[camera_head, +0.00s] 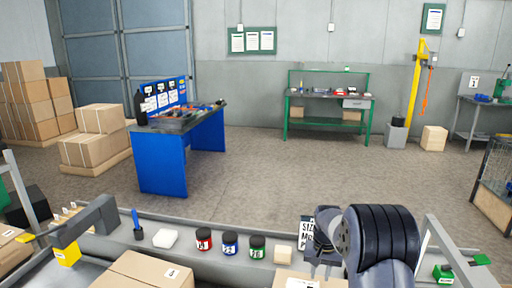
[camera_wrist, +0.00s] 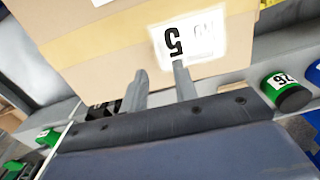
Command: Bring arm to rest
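My arm (camera_head: 380,240) reaches over the near bench at the lower right in the head view; its gripper end is hidden there. In the wrist view my gripper (camera_wrist: 160,76) shows two grey fingers standing apart with nothing held between them. A cardboard box (camera_wrist: 100,50) with a white label reading 5 lies just beyond the fingertips; I cannot tell whether they touch it.
A blue workbench (camera_head: 160,165) and a green-framed bench (camera_head: 328,98) stand beyond open floor.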

